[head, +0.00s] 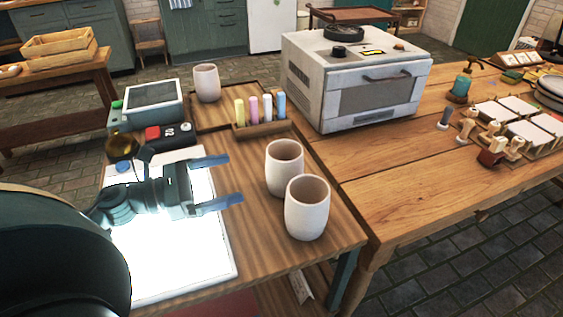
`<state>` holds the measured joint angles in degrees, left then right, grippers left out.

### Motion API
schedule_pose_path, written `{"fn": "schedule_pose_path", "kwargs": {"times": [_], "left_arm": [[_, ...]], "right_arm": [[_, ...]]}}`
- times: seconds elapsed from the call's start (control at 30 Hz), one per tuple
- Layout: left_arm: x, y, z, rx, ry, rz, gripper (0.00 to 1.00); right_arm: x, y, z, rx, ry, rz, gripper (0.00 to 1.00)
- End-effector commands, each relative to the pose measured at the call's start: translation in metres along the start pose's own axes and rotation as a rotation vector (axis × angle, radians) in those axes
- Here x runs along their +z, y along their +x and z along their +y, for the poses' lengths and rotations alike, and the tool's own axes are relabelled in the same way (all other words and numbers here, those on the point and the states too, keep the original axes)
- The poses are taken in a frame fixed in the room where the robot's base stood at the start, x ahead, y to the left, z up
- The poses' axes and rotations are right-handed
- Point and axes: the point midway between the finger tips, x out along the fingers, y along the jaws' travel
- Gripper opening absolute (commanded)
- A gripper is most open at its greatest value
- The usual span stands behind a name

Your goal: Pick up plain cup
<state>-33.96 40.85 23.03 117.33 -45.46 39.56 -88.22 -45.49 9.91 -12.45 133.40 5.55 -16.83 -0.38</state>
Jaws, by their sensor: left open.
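Two plain whitish cups stand upright close together near the right side of the nearer table: the front cup (307,208) and the cup behind it (284,167). A third plain cup (207,83) stands on a wooden tray farther back. My left gripper (236,179) is open and empty, its two fingers pointing right towards the pair of cups, with a gap between fingertips and cups. It is over the right edge of a bright white panel (205,271). My right gripper is not in view.
A rack of coloured sticks (262,128) stands behind the cups. A white oven (357,80) is at the back. A small screen device (152,102) and a red-black device (170,135) are at left. The table right of the cups is clear.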

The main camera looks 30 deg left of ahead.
Motion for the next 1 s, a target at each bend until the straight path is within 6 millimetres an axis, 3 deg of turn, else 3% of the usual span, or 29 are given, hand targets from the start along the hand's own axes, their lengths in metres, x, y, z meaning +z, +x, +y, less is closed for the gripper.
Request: {"fn": "schedule_pose_path", "kwargs": {"times": [0.4, 0.73, 1.0], "left_arm": [[0.003, 0.063, 0.001, -0.002, 0.003, -0.002, 0.93], [0.003, 0.086, 0.001, -0.001, 0.002, 0.0, 0.93], [0.008, 0.12, 0.003, -0.001, 0.001, -0.002, 0.93]], "right_arm": [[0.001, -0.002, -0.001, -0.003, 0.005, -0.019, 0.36], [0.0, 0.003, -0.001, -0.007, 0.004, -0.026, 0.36], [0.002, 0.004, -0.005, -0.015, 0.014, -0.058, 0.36]]}}
